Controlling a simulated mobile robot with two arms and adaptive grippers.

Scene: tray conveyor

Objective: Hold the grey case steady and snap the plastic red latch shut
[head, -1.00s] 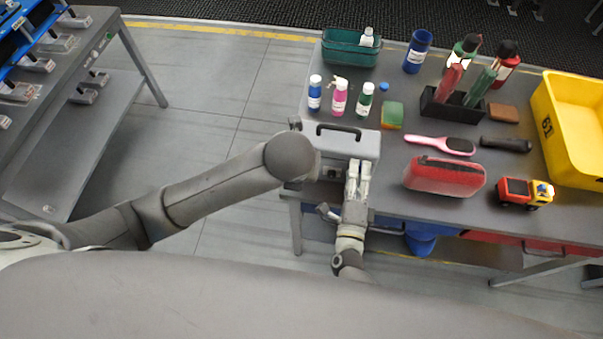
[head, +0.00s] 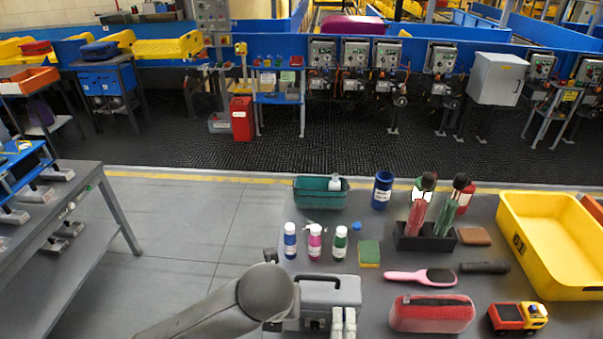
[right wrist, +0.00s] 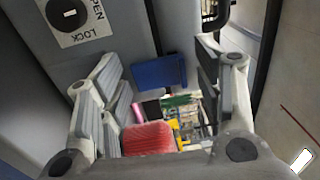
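The grey case (head: 330,290) with its dark handle stands at the table's near left edge in the head view. Its grey face (right wrist: 105,15) fills the upper right wrist view, with a black dial on an OPEN/LOCK label. A flat blue piece (right wrist: 160,72) shows between the fingers there; I cannot tell whether it belongs to the case. No red latch can be made out. My right gripper (head: 343,318) is in front of the case; its fingers are apart in the right wrist view (right wrist: 158,70). My left gripper is at the case's left side, mostly hidden behind my arm.
A red pouch (head: 432,313) lies right of the case, with a toy truck (head: 517,317) beyond it. A yellow crate (head: 550,275) stands at right.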

